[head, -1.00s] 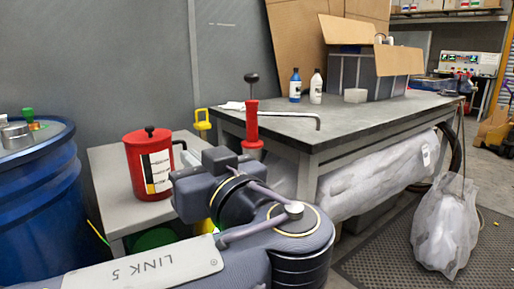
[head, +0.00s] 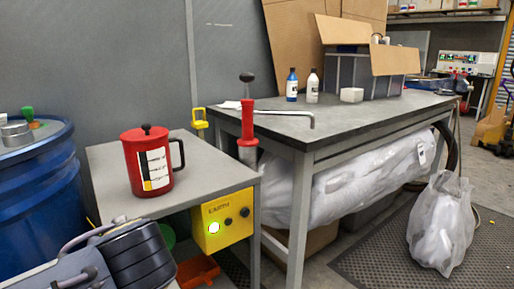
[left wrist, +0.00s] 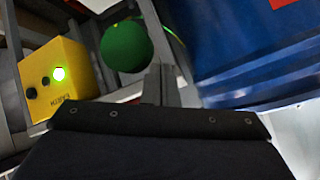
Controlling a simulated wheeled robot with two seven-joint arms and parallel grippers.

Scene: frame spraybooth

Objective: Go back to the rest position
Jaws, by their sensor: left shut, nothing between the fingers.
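My left gripper (left wrist: 163,85) shows in the left wrist view as a grey pair of fingers, shut and empty, beyond a dark housing. It points toward the gap between a yellow box and a blue drum. In the head view, only a dark part of my left arm shows at the lower left; its fingers are hidden. My right gripper is in neither view.
A red lidded can (head: 148,165) stands on a small grey table (head: 215,176). The yellow EARTH box (head: 222,220) has a lit green light. The blue drum (head: 35,190) is at left. A workbench (head: 350,120) holds bottles. A wrapped bag (head: 441,225) stands on the floor.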

